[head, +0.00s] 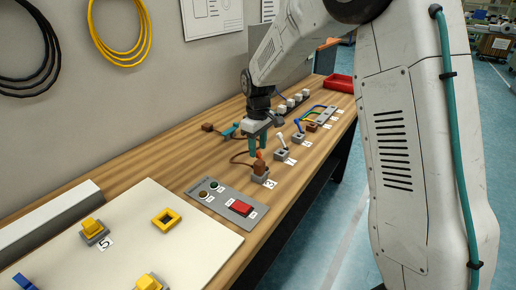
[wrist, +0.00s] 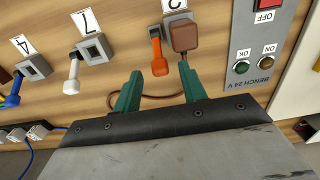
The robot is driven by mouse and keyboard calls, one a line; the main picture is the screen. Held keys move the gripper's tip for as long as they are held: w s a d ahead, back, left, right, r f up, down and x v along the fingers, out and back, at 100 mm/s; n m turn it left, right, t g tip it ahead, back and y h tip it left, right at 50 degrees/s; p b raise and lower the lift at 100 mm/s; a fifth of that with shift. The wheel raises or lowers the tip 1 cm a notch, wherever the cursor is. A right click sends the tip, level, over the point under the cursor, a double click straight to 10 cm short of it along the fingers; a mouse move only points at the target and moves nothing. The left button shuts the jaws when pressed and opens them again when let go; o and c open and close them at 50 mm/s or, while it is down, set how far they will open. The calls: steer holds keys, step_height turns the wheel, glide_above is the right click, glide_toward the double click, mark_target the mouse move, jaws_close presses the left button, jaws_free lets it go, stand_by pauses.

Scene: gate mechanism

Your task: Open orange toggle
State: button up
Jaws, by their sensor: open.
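The orange toggle (wrist: 158,52) shows in the wrist view as an orange lever on a grey base, just beyond my fingertips. A brown block (wrist: 184,36) sits right beside it, with a brown cable curving away. In the head view the orange lever (head: 258,155) and the brown block (head: 260,168) show just below my gripper (head: 258,143). In the wrist view my gripper (wrist: 160,73) has its teal fingers spread. The lever's end shows between the fingertips and the brown block is close to the right one. I cannot tell whether they touch.
A white-lever toggle (wrist: 72,75) and a blue-lever toggle (wrist: 14,92) stand left of it in the wrist view. A grey panel with a red switch (head: 242,208) lies nearer in the head view. A white board (head: 130,225) holds yellow parts. A red tray (head: 338,83) is at the far end.

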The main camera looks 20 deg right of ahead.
steer(key=shift+f, duration=0.6)
steer(key=shift+c, duration=0.3)
jaws_close()
